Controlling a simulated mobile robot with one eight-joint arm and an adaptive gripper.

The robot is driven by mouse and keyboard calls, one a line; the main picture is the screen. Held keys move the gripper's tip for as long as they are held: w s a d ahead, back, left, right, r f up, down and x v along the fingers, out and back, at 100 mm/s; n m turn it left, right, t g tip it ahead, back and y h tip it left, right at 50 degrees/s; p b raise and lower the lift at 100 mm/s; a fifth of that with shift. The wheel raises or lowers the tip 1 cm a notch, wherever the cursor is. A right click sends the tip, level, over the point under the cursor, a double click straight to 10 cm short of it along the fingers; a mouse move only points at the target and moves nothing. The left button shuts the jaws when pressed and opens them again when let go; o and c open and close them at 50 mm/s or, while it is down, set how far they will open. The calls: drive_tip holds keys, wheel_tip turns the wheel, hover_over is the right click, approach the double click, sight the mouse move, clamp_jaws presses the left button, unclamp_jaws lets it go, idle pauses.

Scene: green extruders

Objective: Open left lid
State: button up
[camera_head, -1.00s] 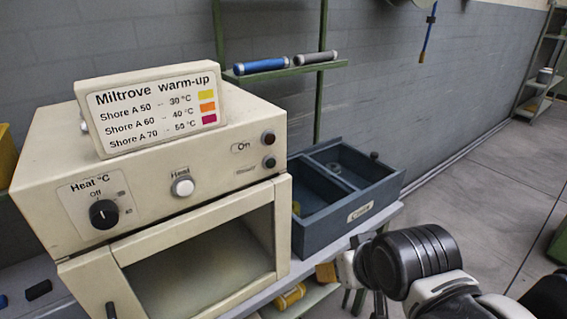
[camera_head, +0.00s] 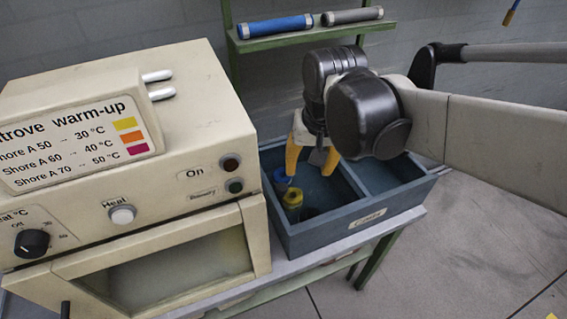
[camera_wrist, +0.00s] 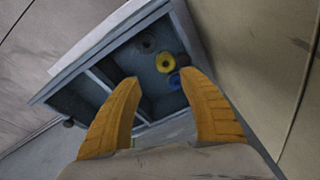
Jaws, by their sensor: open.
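A blue-grey box (camera_head: 408,205) with two compartments stands on a bench right of the oven. Its left compartment holds a blue cylinder (camera_head: 282,180) and a yellow one (camera_head: 293,198); a dark round piece (camera_wrist: 146,42) also shows there in the wrist view. I cannot make out a lid over either compartment. My gripper (camera_head: 311,165) is open, with orange fingers pointing down over the left compartment, and nothing shows between them.
The cream oven (camera_head: 180,218) with a warm-up sign (camera_head: 85,135) stands close on the left. A green shelf (camera_head: 290,40) with a blue roll (camera_head: 275,26) and a grey roll (camera_head: 352,15) is behind the box. Floor at right is clear.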

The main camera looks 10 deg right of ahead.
drive_tip(key=g+p, duration=0.2)
drive_tip(key=p, duration=0.1)
hover_over(282, 186)
wheel_tip(282, 186, down, 10)
drive_tip(key=b, duration=0.4)
drive_tip(key=shift+f, duration=0.2)
drive_tip(key=shift+s, duration=0.1)
drive_tip(key=shift+c, duration=0.2)
clamp_jaws()
